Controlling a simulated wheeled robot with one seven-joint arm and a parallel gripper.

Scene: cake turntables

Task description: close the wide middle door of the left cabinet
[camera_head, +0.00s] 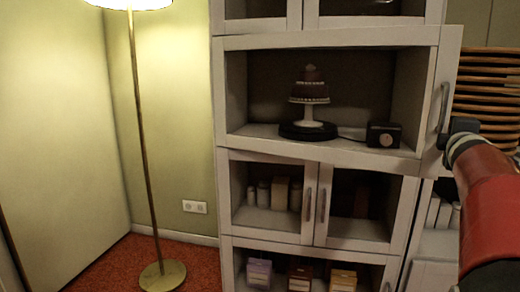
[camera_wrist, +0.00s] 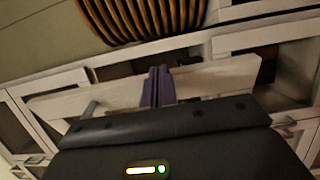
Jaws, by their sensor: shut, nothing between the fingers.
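The left cabinet's wide middle door (camera_head: 446,80) is a white frame with a see-through pane and a metal handle (camera_head: 442,107) at its right edge. Its right side seems swung somewhat toward me from the left; the exact gap is unclear. My gripper (camera_head: 460,127) is at the door's lower right, just below and right of the handle. In the wrist view the fingers (camera_wrist: 158,86) are shut and empty, in front of a white frame piece (camera_wrist: 215,78) that looks like the door's edge. I cannot tell whether they touch it.
Behind the door stand a cake on a turntable (camera_head: 308,130) and a dark box (camera_head: 383,135). Small double doors (camera_head: 313,205) below look shut. A stack of wooden discs (camera_head: 485,100) is at right. A floor lamp (camera_head: 146,150) stands left, with open carpet around it.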

